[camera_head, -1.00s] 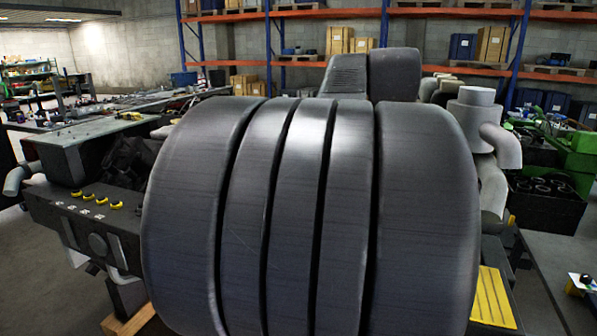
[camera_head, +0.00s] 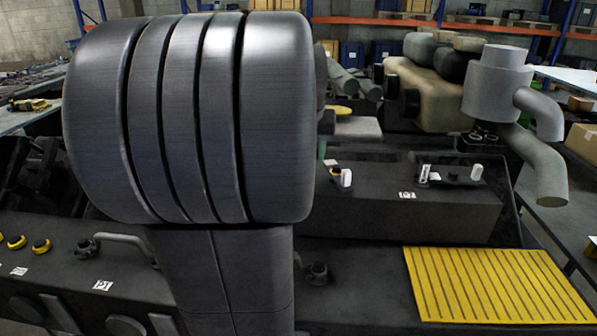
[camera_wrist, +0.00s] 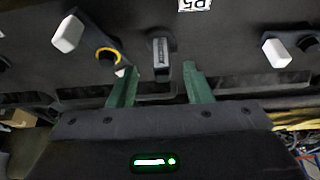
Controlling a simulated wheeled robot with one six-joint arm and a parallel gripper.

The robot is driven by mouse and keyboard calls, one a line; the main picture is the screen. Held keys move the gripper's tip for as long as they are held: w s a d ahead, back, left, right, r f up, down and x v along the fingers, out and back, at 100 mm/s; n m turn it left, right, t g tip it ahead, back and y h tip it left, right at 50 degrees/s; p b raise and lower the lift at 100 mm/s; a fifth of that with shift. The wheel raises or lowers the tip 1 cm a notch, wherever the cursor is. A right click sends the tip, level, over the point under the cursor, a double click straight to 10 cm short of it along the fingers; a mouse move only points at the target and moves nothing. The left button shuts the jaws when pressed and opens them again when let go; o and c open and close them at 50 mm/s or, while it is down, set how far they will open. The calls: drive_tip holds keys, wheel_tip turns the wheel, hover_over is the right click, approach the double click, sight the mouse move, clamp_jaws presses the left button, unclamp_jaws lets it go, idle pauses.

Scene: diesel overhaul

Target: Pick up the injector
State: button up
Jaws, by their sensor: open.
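My gripper (camera_wrist: 157,72) shows in the wrist view with its two green fingers apart and nothing held between them. A small dark grey, block-like piece with a lighter face (camera_wrist: 162,55) stands on the dark surface just beyond the fingertips, roughly in line with the gap. I cannot tell for sure whether it is the injector. A yellow ring (camera_wrist: 108,55) is just left of it.
White blocks (camera_wrist: 68,33) (camera_wrist: 276,53) stand on either side in the wrist view. In the head view, the dark engine block (camera_head: 440,218) carries white pieces (camera_head: 477,172) and a label (camera_head: 407,195). A yellow ribbed plate (camera_head: 490,285) lies right, below a grey pipe (camera_head: 551,175).

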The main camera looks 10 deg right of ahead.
drive_tip(key=x, duration=0.5)
drive_tip(key=shift+w+r, duration=0.15)
drive_tip(key=shift+w, duration=0.05)
clamp_jaws()
wheel_tip(320, 180, up, 10)
drive_tip(key=shift+f+p, duration=0.1)
drive_tip(key=shift+p, duration=0.4)
drive_tip(key=shift+r+p, duration=2.25)
drive_tip(key=shift+r, duration=0.25)
